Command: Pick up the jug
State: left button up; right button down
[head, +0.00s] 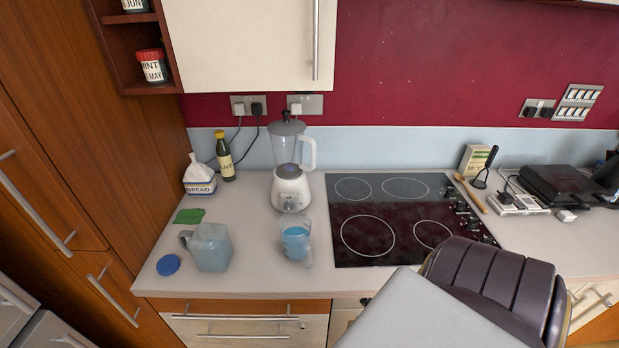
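The jug (211,248) is a squarish, pale blue, translucent vessel. It stands upright on the left part of the worktop, near the front edge, with its grey handle on the left side. A round blue lid (168,265) lies flat on the worktop just left of it. No gripper fingers show in the head view.
A clear cup with blue contents (295,241) stands right of the jug, and a blender (290,180) stands behind it. A black hob (390,228) lies to the right.

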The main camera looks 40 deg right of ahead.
aim_at(295, 227)
jog(key=z, duration=1.3)
